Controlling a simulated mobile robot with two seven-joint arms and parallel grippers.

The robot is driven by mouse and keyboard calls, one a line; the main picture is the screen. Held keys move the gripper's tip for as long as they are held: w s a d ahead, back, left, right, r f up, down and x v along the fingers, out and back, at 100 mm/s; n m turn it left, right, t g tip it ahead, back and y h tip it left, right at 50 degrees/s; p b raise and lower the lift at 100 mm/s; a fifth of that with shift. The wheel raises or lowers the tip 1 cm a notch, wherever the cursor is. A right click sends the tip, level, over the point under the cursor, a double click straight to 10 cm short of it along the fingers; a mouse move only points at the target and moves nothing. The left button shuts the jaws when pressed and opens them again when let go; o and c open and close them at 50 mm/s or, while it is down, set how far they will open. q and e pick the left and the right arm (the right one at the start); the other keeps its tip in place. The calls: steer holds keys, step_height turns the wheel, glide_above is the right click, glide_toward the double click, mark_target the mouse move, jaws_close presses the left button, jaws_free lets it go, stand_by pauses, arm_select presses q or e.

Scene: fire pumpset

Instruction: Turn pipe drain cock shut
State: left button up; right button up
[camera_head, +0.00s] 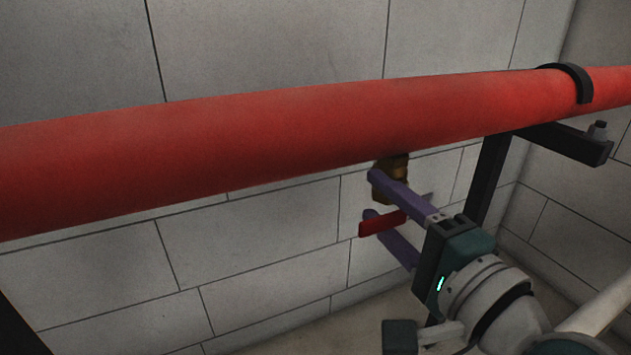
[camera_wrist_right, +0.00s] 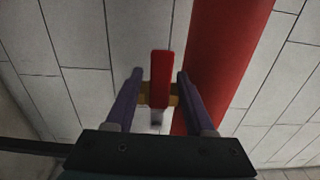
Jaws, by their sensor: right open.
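The drain cock has a brass body (camera_head: 391,174) under the red pipe (camera_head: 270,140) and a flat red lever (camera_head: 383,224). In the head view the lever sticks out sideways to the left below the pipe. My right gripper (camera_head: 370,193) is open, with one purple finger above the lever and one below it. In the right wrist view the red lever (camera_wrist_right: 161,78) lies between the two fingers (camera_wrist_right: 158,75), with a gap on each side. The brass body (camera_wrist_right: 158,95) shows behind it. The upper finger partly hides the brass body in the head view. My left gripper is not in view.
A black bracket (camera_head: 490,180) with a clamp (camera_head: 572,80) holds the pipe right of the cock. A grey block wall (camera_head: 100,290) stands close behind. The space left of the cock under the pipe is clear.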

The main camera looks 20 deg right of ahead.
steer(key=s, duration=0.9)
steer(key=shift+d+p, duration=0.35)
steer(key=shift+p, duration=0.1)
